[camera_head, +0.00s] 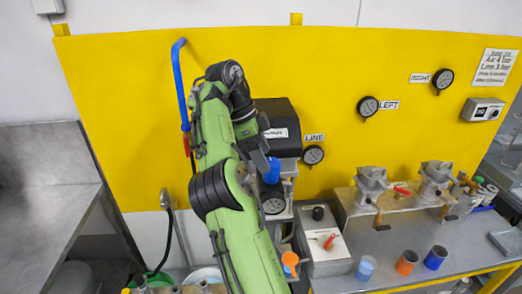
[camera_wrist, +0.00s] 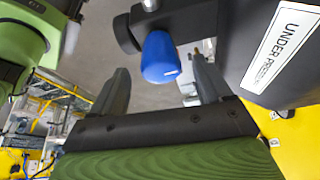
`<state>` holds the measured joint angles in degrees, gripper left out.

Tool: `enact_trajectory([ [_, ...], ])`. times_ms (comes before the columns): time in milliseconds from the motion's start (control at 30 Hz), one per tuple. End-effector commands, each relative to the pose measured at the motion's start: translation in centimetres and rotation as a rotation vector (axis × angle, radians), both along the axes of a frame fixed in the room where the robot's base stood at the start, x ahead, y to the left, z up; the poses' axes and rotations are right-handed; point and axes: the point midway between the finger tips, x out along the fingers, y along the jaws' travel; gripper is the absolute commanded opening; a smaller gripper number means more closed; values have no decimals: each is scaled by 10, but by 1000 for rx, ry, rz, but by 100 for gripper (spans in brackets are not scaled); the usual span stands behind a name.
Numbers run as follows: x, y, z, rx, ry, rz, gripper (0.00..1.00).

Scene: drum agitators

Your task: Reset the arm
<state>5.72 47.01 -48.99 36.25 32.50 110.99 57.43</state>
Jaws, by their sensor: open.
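My green arm reaches up in front of the yellow panel and bends down at its end. My gripper (camera_head: 262,165) is beside a blue knob (camera_head: 272,172) below the black box (camera_head: 279,117) in the head view. In the wrist view, my gripper (camera_wrist: 163,85) is open, its two dark fingers spread. The blue knob (camera_wrist: 160,58) shows between and beyond the fingers; I cannot tell whether they touch it. The black box (camera_wrist: 265,45) with a label beginning "UNDER" is close on the right. My arm hides part of the panel.
The yellow panel (camera_head: 350,70) carries gauges marked RIGHT (camera_head: 443,79), LEFT (camera_head: 367,106) and LINE (camera_head: 313,155). A blue pipe (camera_head: 181,85) is left of my arm. Cups, including an orange one (camera_head: 407,262), stand on the right bench. A metal counter (camera_head: 45,215) is at left.

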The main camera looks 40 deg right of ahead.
Motion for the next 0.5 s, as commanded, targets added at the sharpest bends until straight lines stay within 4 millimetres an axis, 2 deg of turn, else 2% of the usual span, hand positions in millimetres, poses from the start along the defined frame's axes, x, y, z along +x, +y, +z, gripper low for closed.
enact_trajectory([
  [200,4,4,16,1,-1,0,78],
  [500,4,5,18,-2,1,-2,78],
])
